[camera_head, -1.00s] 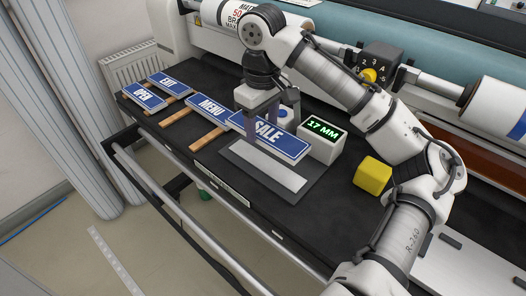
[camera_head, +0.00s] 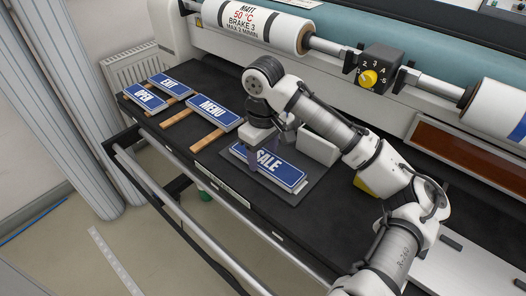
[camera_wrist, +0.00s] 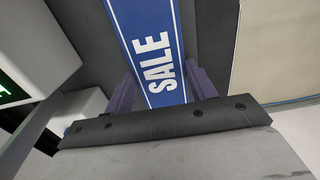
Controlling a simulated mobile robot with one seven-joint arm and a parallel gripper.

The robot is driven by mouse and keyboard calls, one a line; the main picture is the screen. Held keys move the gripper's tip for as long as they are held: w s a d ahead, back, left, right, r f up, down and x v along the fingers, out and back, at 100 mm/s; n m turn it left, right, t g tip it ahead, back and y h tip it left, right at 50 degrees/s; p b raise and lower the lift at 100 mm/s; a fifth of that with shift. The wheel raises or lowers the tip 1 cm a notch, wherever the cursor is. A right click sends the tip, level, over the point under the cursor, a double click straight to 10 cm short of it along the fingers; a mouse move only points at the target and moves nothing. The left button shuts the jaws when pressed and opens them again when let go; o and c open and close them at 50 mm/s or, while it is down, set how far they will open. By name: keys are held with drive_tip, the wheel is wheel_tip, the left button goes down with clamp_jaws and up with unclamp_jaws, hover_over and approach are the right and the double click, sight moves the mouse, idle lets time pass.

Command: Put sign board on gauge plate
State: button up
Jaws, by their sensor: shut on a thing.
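The blue SALE sign board (camera_head: 284,171) lies flat or nearly flat over the gauge plate (camera_head: 262,186), covering most of its light middle strip. A dark margin of the plate shows around the board; I cannot tell whether the board touches it. My gripper (camera_head: 261,153) is shut on the SALE board from above, near its left end. In the wrist view, my purple fingers (camera_wrist: 160,90) sit on the two long edges of the board (camera_wrist: 150,40), and the dark plate shows at both sides.
The white gauge box (camera_head: 318,149) stands just behind the plate, partly hidden by my arm. MENU (camera_head: 214,112), EXIT (camera_head: 170,84) and OPEN (camera_head: 146,98) boards lie on wooden strips at the left. A yellow block (camera_head: 363,186) is mostly behind my arm. The front bench edge is near.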

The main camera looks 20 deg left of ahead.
sight(263, 158)
drive_tip(key=o, duration=1)
drive_tip(key=shift+o, duration=0.2)
wheel_tip(263, 158, up, 12)
drive_tip(key=shift+r, duration=0.1)
